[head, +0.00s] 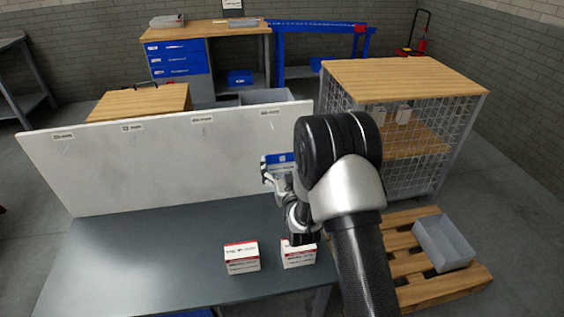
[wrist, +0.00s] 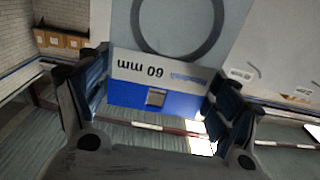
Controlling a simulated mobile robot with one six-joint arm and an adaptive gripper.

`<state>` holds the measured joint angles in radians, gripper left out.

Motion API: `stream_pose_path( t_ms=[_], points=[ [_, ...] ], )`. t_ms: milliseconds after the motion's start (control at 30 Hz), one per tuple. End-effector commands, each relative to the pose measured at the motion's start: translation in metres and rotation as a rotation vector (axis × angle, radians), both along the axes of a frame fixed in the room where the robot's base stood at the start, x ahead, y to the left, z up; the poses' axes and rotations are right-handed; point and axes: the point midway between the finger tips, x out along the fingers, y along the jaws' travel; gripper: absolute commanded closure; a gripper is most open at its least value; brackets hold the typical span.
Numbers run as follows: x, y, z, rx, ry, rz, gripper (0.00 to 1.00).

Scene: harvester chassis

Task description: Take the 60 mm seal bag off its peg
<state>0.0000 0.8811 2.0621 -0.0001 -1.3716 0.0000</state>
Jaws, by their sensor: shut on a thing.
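The 60 mm seal bag (wrist: 150,72) fills the middle of the wrist view, upside down there. It has a blue and white header with "60 mm" print, a hang hole and a clear part with a dark ring seal. My gripper (wrist: 160,98) is shut on the header, one finger at each side edge. In the head view the bag's blue header (head: 282,158) shows in front of the white board (head: 160,160), partly hidden by my gripper (head: 272,172) and arm. I cannot tell whether a peg is in the hang hole.
Two white and red boxes (head: 241,257) stand on the grey bench (head: 150,262) near its front edge. A mesh cage with a wooden top (head: 405,78) stands to the right. A grey bin (head: 443,243) sits on a pallet. The bench's left part is clear.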

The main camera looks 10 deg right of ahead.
Motion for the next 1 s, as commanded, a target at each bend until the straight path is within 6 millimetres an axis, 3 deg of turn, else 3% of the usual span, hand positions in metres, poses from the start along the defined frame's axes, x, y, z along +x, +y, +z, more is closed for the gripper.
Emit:
stream_pose_path(
  t_ms=[1000],
  points=[
    [-0.051, 0.0, 0.0, 0.0, -0.001, 0.0, 0.38]
  ],
)
